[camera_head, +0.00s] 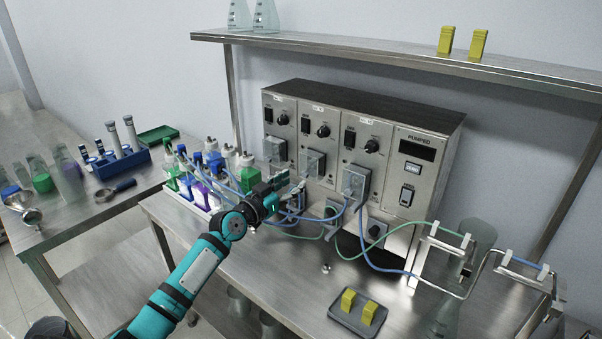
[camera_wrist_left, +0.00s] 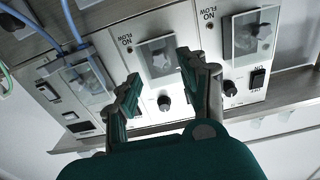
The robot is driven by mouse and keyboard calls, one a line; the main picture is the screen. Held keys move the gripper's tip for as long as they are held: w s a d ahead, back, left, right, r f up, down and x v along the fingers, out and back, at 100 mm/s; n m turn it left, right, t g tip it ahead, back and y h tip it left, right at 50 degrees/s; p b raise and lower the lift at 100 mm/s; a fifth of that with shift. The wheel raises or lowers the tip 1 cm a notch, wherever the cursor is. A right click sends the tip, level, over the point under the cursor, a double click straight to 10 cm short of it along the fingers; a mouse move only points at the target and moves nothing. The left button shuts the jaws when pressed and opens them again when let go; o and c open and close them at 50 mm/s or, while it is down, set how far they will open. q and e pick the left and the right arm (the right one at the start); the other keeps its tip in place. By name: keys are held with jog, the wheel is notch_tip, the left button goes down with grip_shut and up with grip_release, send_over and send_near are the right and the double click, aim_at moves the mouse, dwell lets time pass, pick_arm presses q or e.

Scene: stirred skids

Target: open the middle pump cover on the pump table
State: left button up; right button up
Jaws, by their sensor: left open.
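The steel pump unit (camera_head: 388,135) stands at the back of the pump table (camera_head: 285,262). The middle pump cover (camera_head: 312,162) is a clear box over a pump head and looks shut. The left cover (camera_head: 275,149) and right cover (camera_head: 355,178) flank it. My left gripper (camera_head: 292,190) is open and empty, just in front of and below the middle cover. In the left wrist view, which is upside down, the middle cover (camera_wrist_left: 158,56) shows beyond and between the open fingers (camera_wrist_left: 158,78), apart from them. My right gripper is not in view.
Blue and green tubes (camera_head: 350,228) run near the gripper to a wire rack (camera_head: 495,258) at right. Bottles with coloured liquid (camera_head: 200,180) stand left of the unit. A dark tray (camera_head: 358,313) holds two yellow blocks. A shelf (camera_head: 400,58) hangs above.

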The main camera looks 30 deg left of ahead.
aim_at(304, 174)
pick_arm(q)
jog(key=shift+w+d, duration=0.15)
jog(key=shift+w, duration=1)
jog(key=shift+w+d, duration=0.1)
jog(key=shift+w, duration=1.05)
grip_shut()
